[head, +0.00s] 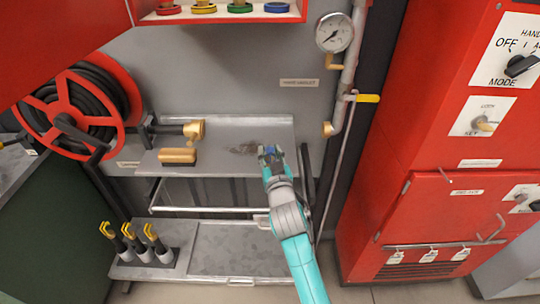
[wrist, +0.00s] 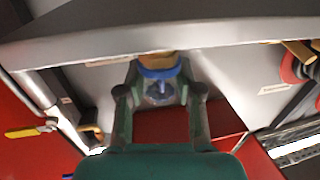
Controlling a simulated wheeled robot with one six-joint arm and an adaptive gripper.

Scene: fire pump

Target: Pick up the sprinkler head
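My gripper (head: 270,156) is above the right part of the grey upper bench shelf (head: 215,128). In the wrist view, its two fingers (wrist: 160,88) close from both sides on a small piece with a blue ring, a brassy part and a greyish part. I take this piece to be the sprinkler head (wrist: 160,73). In the head view only a bit of blue (head: 269,150) shows at the fingertips, and the fingers hide the rest.
A red cabinet shelf (head: 220,14) above holds red, yellow, green and blue round holders; the blue holder (head: 277,7) looks empty. A brass nozzle (head: 194,131) and a brass block (head: 178,156) are left on the bench. A pipe with a gauge (head: 334,33) stands right.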

